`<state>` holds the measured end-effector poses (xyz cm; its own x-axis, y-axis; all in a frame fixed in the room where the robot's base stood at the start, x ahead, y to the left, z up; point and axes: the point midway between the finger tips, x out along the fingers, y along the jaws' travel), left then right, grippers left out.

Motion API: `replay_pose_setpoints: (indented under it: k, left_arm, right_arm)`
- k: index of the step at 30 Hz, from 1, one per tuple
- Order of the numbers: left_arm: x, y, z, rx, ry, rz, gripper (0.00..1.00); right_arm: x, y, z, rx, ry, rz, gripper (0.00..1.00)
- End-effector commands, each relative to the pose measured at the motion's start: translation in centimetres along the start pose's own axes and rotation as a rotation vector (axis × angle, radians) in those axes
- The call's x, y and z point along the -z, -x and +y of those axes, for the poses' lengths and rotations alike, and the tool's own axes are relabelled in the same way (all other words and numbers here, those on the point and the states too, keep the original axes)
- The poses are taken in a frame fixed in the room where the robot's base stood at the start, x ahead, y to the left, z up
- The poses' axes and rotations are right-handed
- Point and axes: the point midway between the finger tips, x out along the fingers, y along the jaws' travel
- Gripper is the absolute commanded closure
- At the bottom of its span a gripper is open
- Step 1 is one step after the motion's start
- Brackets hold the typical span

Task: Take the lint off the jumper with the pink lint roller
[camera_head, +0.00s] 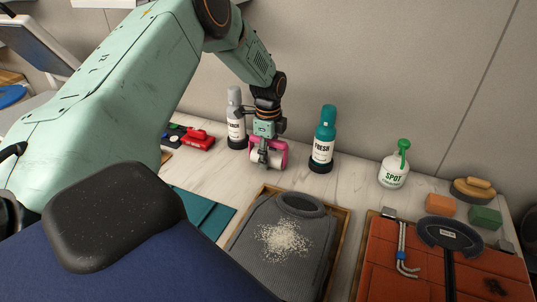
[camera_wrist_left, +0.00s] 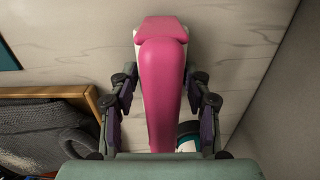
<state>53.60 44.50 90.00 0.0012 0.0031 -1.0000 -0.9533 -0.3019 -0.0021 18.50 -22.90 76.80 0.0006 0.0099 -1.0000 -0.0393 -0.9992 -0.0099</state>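The pink lint roller (camera_head: 280,150), with a white roll, is at my left gripper (camera_head: 266,156) in the head view, above the marble counter. The grey jumper (camera_head: 258,262) lies in a wooden tray (camera_head: 344,235) at front centre. A patch of pale lint (camera_head: 284,240) covers its middle. The gripper is behind the jumper, apart from it. My right gripper is not in view.
A teal FRESH bottle (camera_head: 324,140) stands right of the gripper, and a grey-white bottle (camera_head: 236,120) close on its left. A SPOT spray bottle (camera_head: 393,172), sponges (camera_head: 440,205) and a tray with red-orange cloth (camera_head: 385,250) are at right. A teal cloth (camera_head: 200,210) lies left.

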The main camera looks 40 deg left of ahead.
Motion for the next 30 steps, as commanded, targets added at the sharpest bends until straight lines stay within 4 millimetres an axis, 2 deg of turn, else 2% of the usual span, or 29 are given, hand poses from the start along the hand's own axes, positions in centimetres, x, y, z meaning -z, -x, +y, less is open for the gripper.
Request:
replay_pose_setpoints:
  k: [2, 14, 23, 30]
  left_arm:
    - [0.0, 0.0, 0.0, 0.0, 0.0, 0.0, 0.61]
    - [0.0, 0.0, 0.0, 0.0, 0.0, 0.0, 0.94]
    - [0.0, 0.7, -0.1, 0.002, 0.0, 0.0, 0.94]
    - [0.0, 5.1, -0.1, 0.005, 0.001, 0.003, 0.94]
  right_arm:
    - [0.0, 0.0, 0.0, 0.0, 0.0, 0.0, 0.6]
    - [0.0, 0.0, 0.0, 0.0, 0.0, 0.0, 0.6]
    - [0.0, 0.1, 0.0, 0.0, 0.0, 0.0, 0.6]
    - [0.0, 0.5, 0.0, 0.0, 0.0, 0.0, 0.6]
